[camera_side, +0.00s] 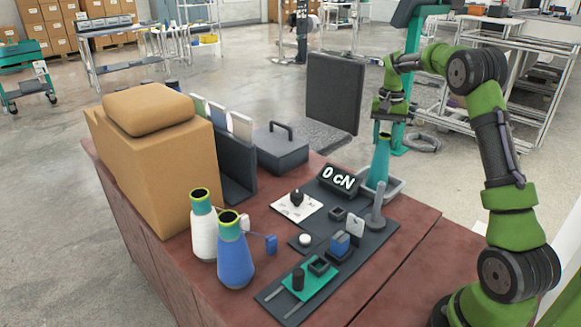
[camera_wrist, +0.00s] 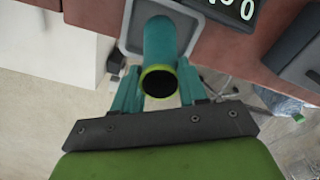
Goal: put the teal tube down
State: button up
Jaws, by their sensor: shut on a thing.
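The teal tube (camera_side: 379,163) is a tapered cone with a yellow-green rim and a dark open top. It stands upright, its lower end over or in a grey square tray (camera_side: 393,190) at the table's right edge. My gripper (camera_side: 384,125) is at the tube's top, shut on it. In the wrist view the two teal fingers of my gripper (camera_wrist: 156,90) lie on either side of the tube (camera_wrist: 160,45), and the tray (camera_wrist: 128,42) shows around its far end. I cannot tell whether the tube's base touches the tray floor.
A display reading 0 cN (camera_side: 339,179) stands just left of the tray. A grey post (camera_side: 375,212) is in front of it.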

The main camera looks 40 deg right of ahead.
jog(key=shift+f, duration=0.45)
jog(key=o, duration=1.1)
